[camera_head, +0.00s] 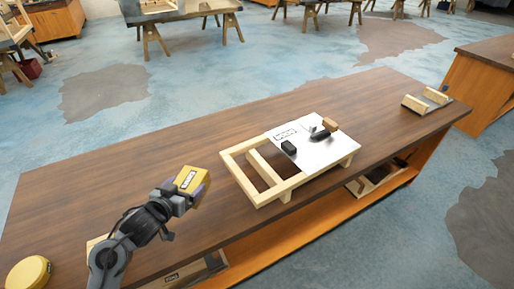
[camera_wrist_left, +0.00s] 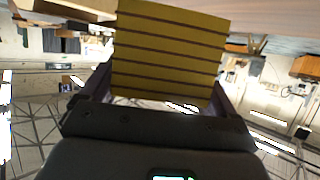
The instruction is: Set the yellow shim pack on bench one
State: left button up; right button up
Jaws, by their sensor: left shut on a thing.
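In the left wrist view the shim pack (camera_wrist_left: 170,52) shows dark stripes and sits between the two fingers. In the head view it appears over the near left part of the long brown wooden bench (camera_head: 110,170), left of the wooden frame. I cannot tell its exact height above the top. My right gripper is not in view.
A wooden frame (camera_head: 282,190) with a white panel (camera_head: 318,153) and small dark parts lies mid-bench. A round yellow object (camera_head: 30,273) is at the near left. Bare bench top shows behind the frame.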

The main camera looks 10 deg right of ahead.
pick_arm(q)
jog(key=shift+w+d+f, duration=0.15)
jog(key=shift+w+d, duration=0.05)
jog(key=shift+d, duration=0.45)
jog(key=shift+s+a+f+b, duration=0.3)
jog(key=shift+a+f+b, duration=0.4)
jog(key=shift+a+f, duration=1.2)
jog(key=shift+s+a+f+b, duration=0.3)
jog(key=shift+a+f+b, duration=0.45)
jog(key=shift+a+f, duration=1.15)
jog(key=shift+s+a+f+b, duration=0.3)
jog(key=shift+a+f+b, duration=0.4)
jog(key=shift+a+f, duration=1.15)
jog(key=shift+a+r, duration=0.25)
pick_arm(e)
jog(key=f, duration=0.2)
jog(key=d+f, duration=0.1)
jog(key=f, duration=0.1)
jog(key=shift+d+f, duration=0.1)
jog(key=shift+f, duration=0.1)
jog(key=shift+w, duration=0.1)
pick_arm(q)
jog(key=shift+f, duration=0.15)
jog(key=o, duration=1)
